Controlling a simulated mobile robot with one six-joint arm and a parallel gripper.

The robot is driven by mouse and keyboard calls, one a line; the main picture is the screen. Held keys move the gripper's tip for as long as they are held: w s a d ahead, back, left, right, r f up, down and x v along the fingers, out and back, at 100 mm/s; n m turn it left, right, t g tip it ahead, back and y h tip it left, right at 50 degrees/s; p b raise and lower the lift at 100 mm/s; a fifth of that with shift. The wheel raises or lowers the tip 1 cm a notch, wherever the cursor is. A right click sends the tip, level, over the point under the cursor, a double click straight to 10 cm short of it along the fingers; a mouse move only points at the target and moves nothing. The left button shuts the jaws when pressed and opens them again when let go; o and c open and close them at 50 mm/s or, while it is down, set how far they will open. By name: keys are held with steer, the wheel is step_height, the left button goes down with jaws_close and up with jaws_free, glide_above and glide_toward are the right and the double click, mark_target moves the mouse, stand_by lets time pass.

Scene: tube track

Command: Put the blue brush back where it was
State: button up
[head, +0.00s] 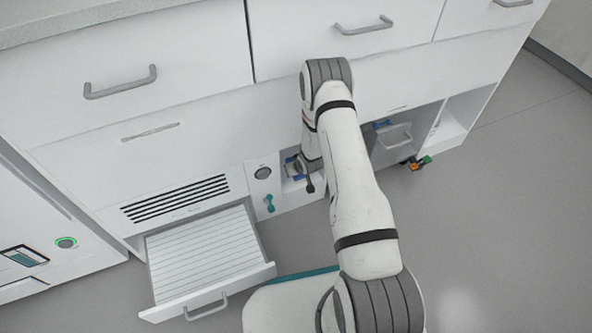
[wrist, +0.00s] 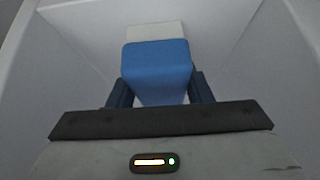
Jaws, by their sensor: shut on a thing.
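In the wrist view the blue brush (wrist: 156,62) is between the two dark fingers of my gripper (wrist: 161,90), which is shut on it. A pale block-like part (wrist: 155,32) shows just beyond the blue body; I cannot tell whether it belongs to the brush. White walls surround the brush, so it is inside a compartment. In the head view my arm reaches down into a low opening in the white cabinet. The gripper is largely hidden there, with only small blue bits showing beside the arm's end. Whether the brush touches the compartment floor is not clear.
A slatted white drawer (head: 205,257) stands pulled out at lower left. A teal handle (head: 269,203) is on the panel left of my arm's end.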

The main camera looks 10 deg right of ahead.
steer(key=shift+f, duration=0.2)
steer(key=o, duration=1)
steer(key=shift+c, duration=0.2)
steer(key=shift+s+r, duration=0.15)
steer(key=shift+r, duration=0.4)
steer(key=p+v, duration=0.4)
steer(key=v, duration=0.7)
steer(key=shift+p, duration=0.3)
steer(key=shift+s, duration=0.2)
